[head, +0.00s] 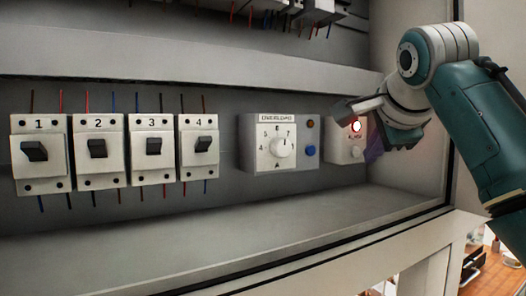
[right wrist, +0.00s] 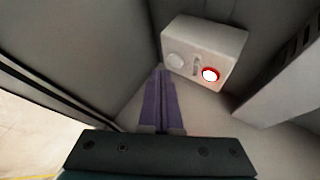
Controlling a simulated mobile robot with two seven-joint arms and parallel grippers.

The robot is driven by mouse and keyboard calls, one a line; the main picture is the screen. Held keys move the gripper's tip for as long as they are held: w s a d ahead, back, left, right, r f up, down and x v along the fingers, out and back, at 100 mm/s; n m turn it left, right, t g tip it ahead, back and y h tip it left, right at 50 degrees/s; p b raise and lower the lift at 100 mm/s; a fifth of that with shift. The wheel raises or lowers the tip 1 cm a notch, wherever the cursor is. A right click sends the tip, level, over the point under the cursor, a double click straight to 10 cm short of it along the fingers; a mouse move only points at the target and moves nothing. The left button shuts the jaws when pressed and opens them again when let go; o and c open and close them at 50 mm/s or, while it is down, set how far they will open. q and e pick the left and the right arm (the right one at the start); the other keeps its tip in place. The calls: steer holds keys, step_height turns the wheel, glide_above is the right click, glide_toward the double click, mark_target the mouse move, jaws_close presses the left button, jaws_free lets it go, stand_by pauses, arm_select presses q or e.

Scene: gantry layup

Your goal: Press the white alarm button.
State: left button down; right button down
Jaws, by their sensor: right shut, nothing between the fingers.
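The alarm box (head: 338,153) is a pale box on the back wall of the cabinet, at the right in the head view. The white alarm button (right wrist: 175,60) shows as a round pale disc on its face in the right wrist view. It is small in the head view (head: 356,151). My right gripper (right wrist: 160,71) is shut and empty. Its purple fingers point toward the box, with tips just short of the button in the picture; I cannot tell the exact gap. The right gripper (head: 374,148) partly covers the box's right side in the head view. My left gripper is not in view.
A red-ringed lamp (right wrist: 210,74) glows on the same box. Left of it stand the overload box (head: 262,155) with a dial and blue button, and several numbered breakers (head: 153,148). The cabinet's side wall (head: 420,165) is close on the right. The lower shelf (head: 200,226) is clear.

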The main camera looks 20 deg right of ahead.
steer(key=shift+w, duration=0.1)
stand_by(0.3)
steer(key=shift+w, duration=0.3)
steer(key=shift+w, duration=0.4)
stand_by(0.6)
steer(key=shift+s+a, duration=0.1)
steer(key=shift+s, duration=0.7)
steer(key=shift+s, duration=0.1)
steer(key=shift+s+d, duration=0.15)
steer(key=shift+s, duration=1.05)
steer(key=shift+s+d, duration=0.15)
steer(key=shift+s, duration=1.05)
